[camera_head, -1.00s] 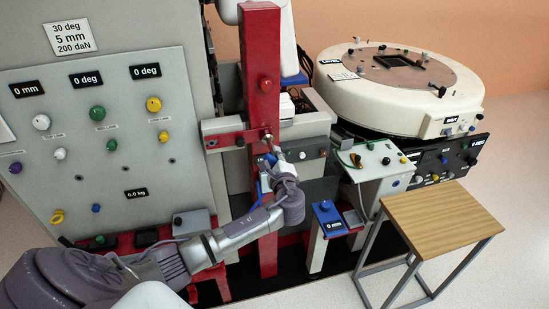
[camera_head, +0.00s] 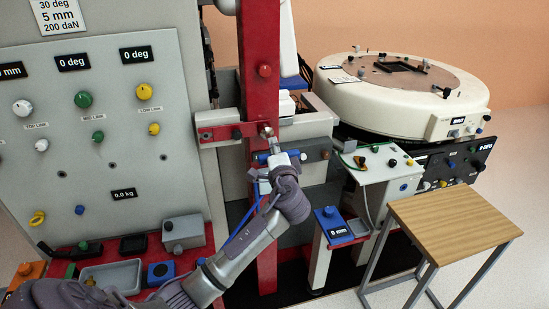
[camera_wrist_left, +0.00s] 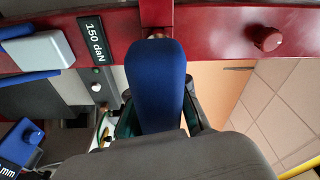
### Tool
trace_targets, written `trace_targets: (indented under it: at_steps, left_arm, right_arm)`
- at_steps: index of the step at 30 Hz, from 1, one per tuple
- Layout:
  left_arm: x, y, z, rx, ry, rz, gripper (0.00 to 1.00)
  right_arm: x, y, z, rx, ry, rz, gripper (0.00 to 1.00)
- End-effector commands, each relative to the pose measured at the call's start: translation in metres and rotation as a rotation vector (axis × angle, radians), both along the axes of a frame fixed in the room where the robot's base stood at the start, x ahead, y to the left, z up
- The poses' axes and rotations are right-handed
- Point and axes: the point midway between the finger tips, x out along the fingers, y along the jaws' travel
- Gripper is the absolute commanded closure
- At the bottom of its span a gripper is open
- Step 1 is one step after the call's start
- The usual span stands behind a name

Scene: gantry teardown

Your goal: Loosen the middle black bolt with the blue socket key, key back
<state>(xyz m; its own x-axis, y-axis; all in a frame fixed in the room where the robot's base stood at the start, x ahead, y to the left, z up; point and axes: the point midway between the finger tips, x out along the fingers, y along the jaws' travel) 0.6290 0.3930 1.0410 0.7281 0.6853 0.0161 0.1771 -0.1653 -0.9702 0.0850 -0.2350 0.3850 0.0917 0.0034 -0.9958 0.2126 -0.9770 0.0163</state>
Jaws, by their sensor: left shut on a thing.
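My left gripper (camera_head: 275,163) is at the red upright column, shut on the blue socket key. In the left wrist view the key's blue handle (camera_wrist_left: 155,85) fills the space between the fingers and points at the red beam. In the head view the key's metal end (camera_head: 268,131) is at the column where the red crossbar (camera_head: 218,133) meets it. A dark bolt (camera_head: 237,134) shows on the crossbar, left of the key. Any bolt under the key's end is hidden, so I cannot tell whether the key is seated. My right gripper is not in view.
A red knob (camera_head: 264,70) sticks out of the column above. The grey control panel (camera_head: 60,170) stands left. A red shelf holds trays and boxes, including a grey tray (camera_head: 84,283). A wooden-topped stool (camera_head: 452,217) and a round white machine (camera_head: 400,105) are right.

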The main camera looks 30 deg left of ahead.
Motion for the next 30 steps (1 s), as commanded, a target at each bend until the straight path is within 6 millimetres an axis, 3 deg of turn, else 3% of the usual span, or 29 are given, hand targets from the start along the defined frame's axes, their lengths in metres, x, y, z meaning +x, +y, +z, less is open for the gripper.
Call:
trace_targets:
  at_steps: [1, 3, 9, 30]
  left_arm:
    - [0.0, 0.0, -0.009, -0.04, -0.058, 0.001, 1.0]
    - [0.0, 0.0, -0.009, -0.099, -0.129, 0.0, 1.0]
    - [-0.001, 0.0, -0.002, -0.226, -0.277, 0.001, 1.0]
    - [-0.007, -0.007, 0.003, -0.241, -0.294, 0.001, 1.0]
  right_arm:
    - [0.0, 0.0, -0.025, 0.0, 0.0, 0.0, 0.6]
    - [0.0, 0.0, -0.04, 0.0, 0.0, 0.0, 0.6]
    - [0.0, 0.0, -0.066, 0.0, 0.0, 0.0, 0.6]
    - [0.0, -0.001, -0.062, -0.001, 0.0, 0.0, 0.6]
